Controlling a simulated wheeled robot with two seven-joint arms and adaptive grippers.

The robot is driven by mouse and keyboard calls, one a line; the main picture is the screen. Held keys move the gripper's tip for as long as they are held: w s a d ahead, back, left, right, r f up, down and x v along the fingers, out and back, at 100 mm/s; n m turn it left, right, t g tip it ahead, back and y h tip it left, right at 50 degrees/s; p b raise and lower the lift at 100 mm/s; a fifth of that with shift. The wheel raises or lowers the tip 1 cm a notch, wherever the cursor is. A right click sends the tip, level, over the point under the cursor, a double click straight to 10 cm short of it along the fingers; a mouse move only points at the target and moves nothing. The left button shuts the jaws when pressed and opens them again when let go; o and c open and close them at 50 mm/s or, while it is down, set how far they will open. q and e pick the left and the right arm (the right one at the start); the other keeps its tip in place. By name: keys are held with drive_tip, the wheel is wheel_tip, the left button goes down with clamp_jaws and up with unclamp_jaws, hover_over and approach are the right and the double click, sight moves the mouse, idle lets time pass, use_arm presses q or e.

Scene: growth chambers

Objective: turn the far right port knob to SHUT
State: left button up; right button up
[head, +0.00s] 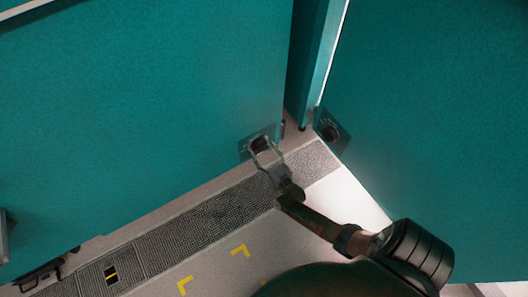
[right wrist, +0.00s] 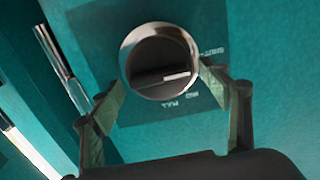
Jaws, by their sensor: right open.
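A dark round port knob (head: 259,144) sits on a dark plate low on the left teal panel, near its right corner. My right gripper (head: 263,149) is open at this knob. In the right wrist view the knob (right wrist: 160,62) has a bright metal rim and a dark face with a pale bar, roughly level in the picture. The fingers of my right gripper (right wrist: 164,78) stand on either side of it; contact cannot be told. The plate (right wrist: 150,110) bears lettering, SHUT at the knob's right and blurred words below. My left gripper is out of view.
A second dark knob (head: 328,132) sits on the right teal panel (head: 430,130). A narrow gap separates the two panels. A grey grated strip (head: 210,208) runs along the left panel's foot. Pale floor with yellow corner marks (head: 240,250) lies in front.

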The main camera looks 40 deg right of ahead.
drive_tip(key=v, duration=1.2)
idle(0.4)
